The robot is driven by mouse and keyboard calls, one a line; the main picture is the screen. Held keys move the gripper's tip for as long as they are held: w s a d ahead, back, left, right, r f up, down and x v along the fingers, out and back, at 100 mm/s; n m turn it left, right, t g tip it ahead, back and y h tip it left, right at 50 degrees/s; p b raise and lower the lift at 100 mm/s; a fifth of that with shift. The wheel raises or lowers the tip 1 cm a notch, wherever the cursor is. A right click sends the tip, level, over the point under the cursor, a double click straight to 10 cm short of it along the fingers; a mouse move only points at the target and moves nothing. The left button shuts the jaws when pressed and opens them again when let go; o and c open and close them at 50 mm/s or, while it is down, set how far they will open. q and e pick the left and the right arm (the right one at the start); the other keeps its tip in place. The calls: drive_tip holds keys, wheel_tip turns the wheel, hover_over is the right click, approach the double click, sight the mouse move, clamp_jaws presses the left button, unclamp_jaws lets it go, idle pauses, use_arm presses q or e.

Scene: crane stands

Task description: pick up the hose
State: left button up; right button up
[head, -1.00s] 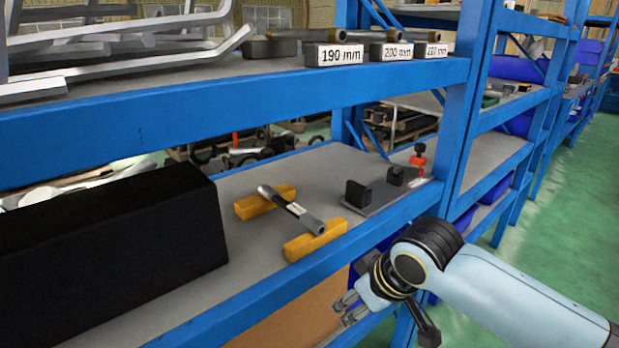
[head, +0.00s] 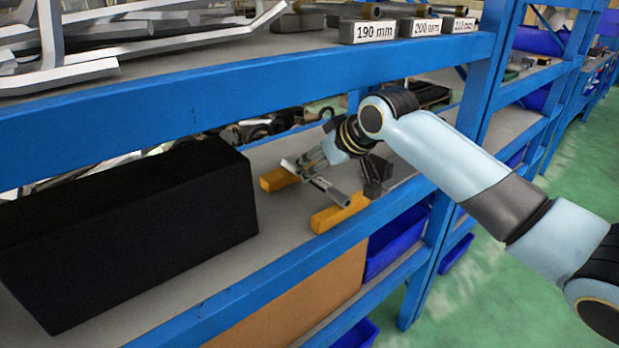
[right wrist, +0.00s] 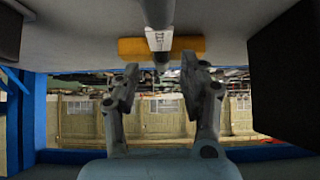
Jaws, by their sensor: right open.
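The hose (head: 335,192) is a short grey tube with a white label, lying across two yellow blocks, the nearer (head: 336,216) and the farther (head: 276,180), on the middle shelf. My right gripper (head: 303,168) is open above the hose's far end in the head view and covers part of it. In the right wrist view the hose (right wrist: 158,14) runs down from the top edge over a yellow block (right wrist: 188,47). Its end lies between the spread fingertips (right wrist: 160,72), with gaps visible on both sides. My left gripper is not in view.
A large black box (head: 125,230) stands left of the hose on the shelf. A dark bracket (head: 376,174) stands just right of it. The blue upper beam (head: 240,95) crosses above, and the lower front beam (head: 300,255) edges the shelf. Labelled blocks (head: 373,32) sit on the upper shelf.

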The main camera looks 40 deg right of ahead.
drive_tip(key=x, duration=0.4)
drive_tip(key=shift+w+a, duration=0.1)
drive_tip(key=shift+w, duration=0.2)
drive_tip(key=shift+s, duration=0.1)
clamp_jaws()
